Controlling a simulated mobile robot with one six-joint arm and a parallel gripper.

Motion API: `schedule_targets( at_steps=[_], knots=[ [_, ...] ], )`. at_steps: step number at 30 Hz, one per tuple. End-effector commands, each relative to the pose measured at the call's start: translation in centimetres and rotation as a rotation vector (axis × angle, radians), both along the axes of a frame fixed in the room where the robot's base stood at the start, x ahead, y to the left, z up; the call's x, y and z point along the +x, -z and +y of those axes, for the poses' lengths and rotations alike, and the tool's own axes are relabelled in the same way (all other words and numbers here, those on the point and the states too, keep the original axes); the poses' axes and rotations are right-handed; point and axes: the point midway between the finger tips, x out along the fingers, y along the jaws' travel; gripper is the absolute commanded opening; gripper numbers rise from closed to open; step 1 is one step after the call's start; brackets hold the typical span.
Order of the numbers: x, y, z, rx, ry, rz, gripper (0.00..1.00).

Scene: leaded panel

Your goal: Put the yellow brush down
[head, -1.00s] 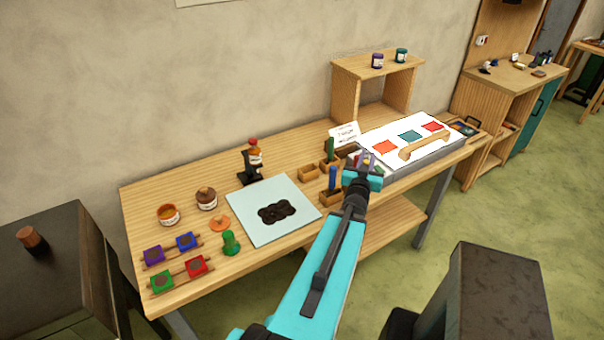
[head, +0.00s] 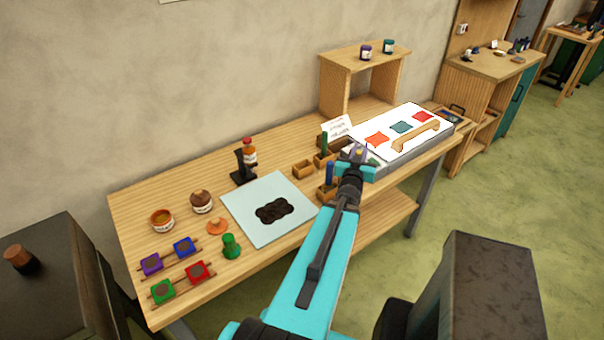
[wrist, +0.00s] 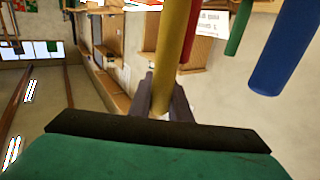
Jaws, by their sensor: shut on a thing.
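The yellow brush (wrist: 178,45) is between the fingers of my gripper (wrist: 165,98) in the wrist view, its handle running up out of the frame. My gripper is shut on it. In the head view my gripper (head: 358,158) is over the workbench, just right of the small wooden holders and by the near left corner of the white-topped light box; the brush is hardly discernible there. A blue handle (head: 329,172) stands in the near holder (head: 326,191), and a green handle (head: 323,146) stands farther back. A red handle (wrist: 192,30) shows close behind the yellow one.
The light box (head: 385,152) carries red and teal pieces and a wooden bridge. An empty-looking wooden holder (head: 303,169) sits left of the handles. A white card (head: 337,127) stands behind. A pale glass sheet (head: 240,206) lies left. A shelf (head: 340,65) rises at the back.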

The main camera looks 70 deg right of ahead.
Motion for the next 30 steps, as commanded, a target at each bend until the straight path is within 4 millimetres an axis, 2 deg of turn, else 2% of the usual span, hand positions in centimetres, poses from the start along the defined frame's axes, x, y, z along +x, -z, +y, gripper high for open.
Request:
schedule_targets(
  at_steps=[5,8,14,18,24,27,30],
  knots=[
    [1.8,-0.3,-1.1,-0.002,-0.01,-0.001,0.0],
    [3.8,-0.6,-2.1,-0.005,-0.023,0.001,0.0],
    [9.5,-1.8,-4.2,-0.006,-0.068,0.002,0.0],
    [14.5,-2.9,-5.3,-0.006,-0.116,0.002,0.0],
    [20.8,-4.7,-5.9,-0.006,-0.187,0.001,0.0],
    [22.6,-5.2,-5.9,-0.004,-0.209,0.001,0.0],
    [23.5,-5.6,-5.8,-0.004,-0.221,0.002,0.0]
  ],
)
